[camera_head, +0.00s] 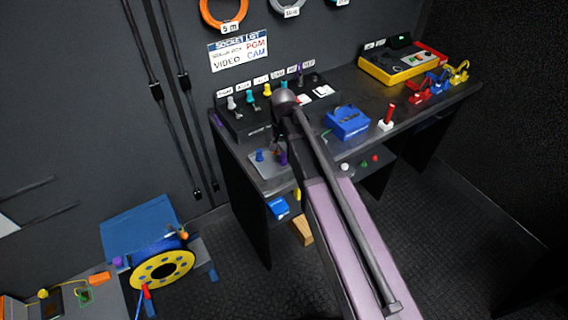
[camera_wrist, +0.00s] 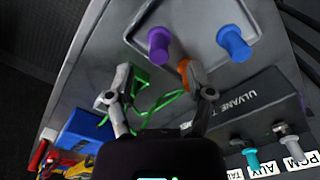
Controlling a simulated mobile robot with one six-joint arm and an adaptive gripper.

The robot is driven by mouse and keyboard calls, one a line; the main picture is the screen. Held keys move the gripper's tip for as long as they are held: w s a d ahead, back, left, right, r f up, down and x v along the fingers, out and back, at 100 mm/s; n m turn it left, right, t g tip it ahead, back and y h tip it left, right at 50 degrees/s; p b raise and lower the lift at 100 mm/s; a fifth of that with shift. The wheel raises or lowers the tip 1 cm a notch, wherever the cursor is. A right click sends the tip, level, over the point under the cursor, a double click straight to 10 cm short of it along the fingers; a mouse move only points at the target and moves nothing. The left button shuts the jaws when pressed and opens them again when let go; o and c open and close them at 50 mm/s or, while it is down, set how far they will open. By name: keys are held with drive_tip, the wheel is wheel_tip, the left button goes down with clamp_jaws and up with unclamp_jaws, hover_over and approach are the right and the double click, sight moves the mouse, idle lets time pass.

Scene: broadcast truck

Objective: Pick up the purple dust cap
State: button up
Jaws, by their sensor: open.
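The purple dust cap (camera_wrist: 159,45) stands on a grey tray (camera_wrist: 190,14) in the wrist view. In the head view the purple dust cap (camera_head: 284,159) shows beside my arm on the tray (camera_head: 263,170). My gripper (camera_wrist: 157,76) is open and empty in the wrist view. Its two fingers are spread, and the purple cap appears between and beyond their tips, apart from both. An orange cap (camera_wrist: 184,70) is close to the right fingertip and partly hidden by it. In the head view my arm hides most of the gripper.
A blue cap (camera_wrist: 235,44) stands right of the purple one. A black labelled panel (camera_wrist: 262,105) with plugs lies near the right finger. A green cable (camera_wrist: 150,106) runs between the fingers. A blue box (camera_head: 347,121) and a red post (camera_head: 388,117) stand farther along the desk.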

sight(283, 154)
drive_tip(key=shift+f+b, duration=1.65)
drive_tip(key=shift+f, duration=0.25)
drive_tip(key=shift+d, duration=0.1)
drive_tip(key=c, duration=0.9)
